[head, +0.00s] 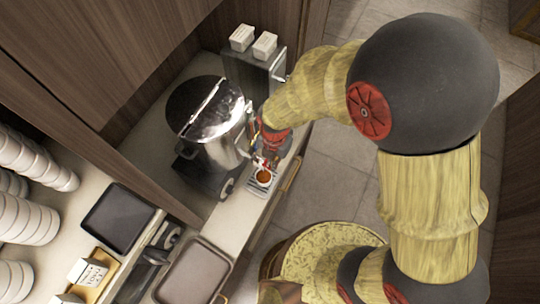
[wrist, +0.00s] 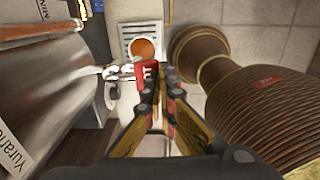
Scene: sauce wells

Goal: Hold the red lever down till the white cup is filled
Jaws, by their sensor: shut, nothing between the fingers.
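The red lever (wrist: 147,74) sits on the spout of a metal dispenser, right at my fingertips in the wrist view. My gripper (wrist: 157,80) is shut and empty, its fingertips against or very near the lever; the wrist view does not settle whether they press it. In the head view, my gripper (head: 268,155) is beside the steel dispenser (head: 212,108). The white cup (head: 264,175) stands under the spout with orange-red liquid in it. In the wrist view, the cup (wrist: 144,50) shows the liquid over most of its opening; its exact level is unclear.
The cup stands on a slatted drip tray (wrist: 141,28) near the counter's edge. White boxes (head: 242,38) stand on a dark unit behind the dispenser. Stacked white bowls (head: 28,220), a black tablet (head: 118,217) and a grey tray (head: 193,274) are at the left and front.

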